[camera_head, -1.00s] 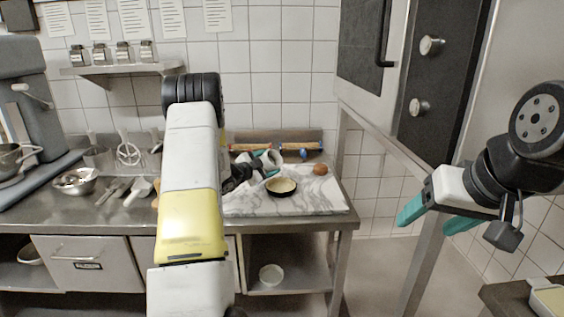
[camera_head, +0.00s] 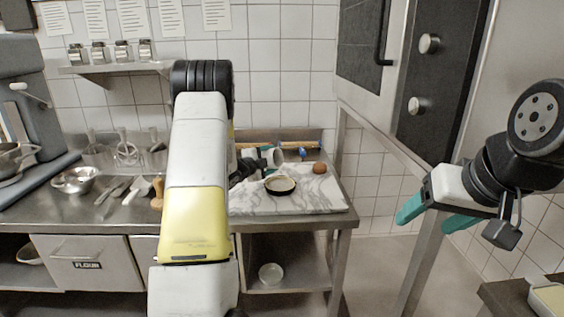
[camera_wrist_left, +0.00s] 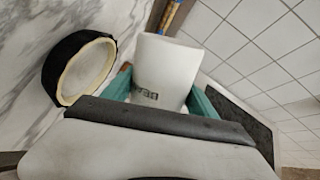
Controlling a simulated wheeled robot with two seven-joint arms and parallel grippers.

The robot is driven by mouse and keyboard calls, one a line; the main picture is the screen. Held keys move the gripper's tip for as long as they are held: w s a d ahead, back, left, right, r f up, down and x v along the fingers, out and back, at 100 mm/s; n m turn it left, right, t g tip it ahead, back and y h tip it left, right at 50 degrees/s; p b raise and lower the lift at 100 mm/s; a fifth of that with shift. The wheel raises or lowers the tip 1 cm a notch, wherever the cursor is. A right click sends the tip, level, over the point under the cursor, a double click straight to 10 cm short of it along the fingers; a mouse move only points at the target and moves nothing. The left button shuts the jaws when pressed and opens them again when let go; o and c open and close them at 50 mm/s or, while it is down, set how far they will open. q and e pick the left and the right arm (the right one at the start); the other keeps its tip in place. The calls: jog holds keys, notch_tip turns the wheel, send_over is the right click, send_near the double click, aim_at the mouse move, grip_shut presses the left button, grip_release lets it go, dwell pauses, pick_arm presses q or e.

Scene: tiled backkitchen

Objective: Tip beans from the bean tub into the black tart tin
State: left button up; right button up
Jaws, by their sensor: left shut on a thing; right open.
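The black tart tin (camera_head: 280,186) stands on the marble slab, with a pale pastry-like rim inside; it also shows at the left of the left wrist view (camera_wrist_left: 80,70). The white bean tub (camera_wrist_left: 160,72), with partly visible lettering, is held between the teal fingers of my left gripper (camera_wrist_left: 160,90). In the head view the tub (camera_head: 275,157) is tilted, just behind and above the tin. Its contents are not visible. My left arm hides part of the bench. My right gripper (camera_head: 425,215) is open and empty, out to the right, away from the bench.
The marble slab (camera_head: 325,203) has free room right of the tin. A brown round thing (camera_head: 319,168) sits behind it. Rolling pins lie at the back wall. A steel bowl (camera_head: 74,181) and utensils lie at left.

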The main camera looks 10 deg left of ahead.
aim_at(270, 150)
pick_arm(q)
notch_tip(270, 150, up, 2)
jog(key=n, duration=0.2)
jog(key=shift+a+n+h, duration=0.15)
jog(key=shift+n+h, duration=0.15)
jog(key=shift+h, duration=0.1)
jog(key=r+n, duration=0.1)
jog(key=n, duration=0.1)
jog(key=shift+r+n+h, duration=0.3)
jog(key=shift+r+h, duration=0.05)
jog(key=shift+h, duration=0.05)
jog(key=n, duration=0.2)
jog(key=r+n, duration=0.1)
jog(key=shift+r+n+t+h, duration=0.25)
jog(key=shift+n+t+h, duration=0.05)
jog(key=shift+n+t, duration=0.1)
jog(key=n, duration=0.2)
jog(key=r+n, duration=0.1)
jog(key=shift+r+n+t+h, duration=0.2)
jog(key=shift+n+t+h, duration=0.1)
jog(key=shift+n, duration=0.1)
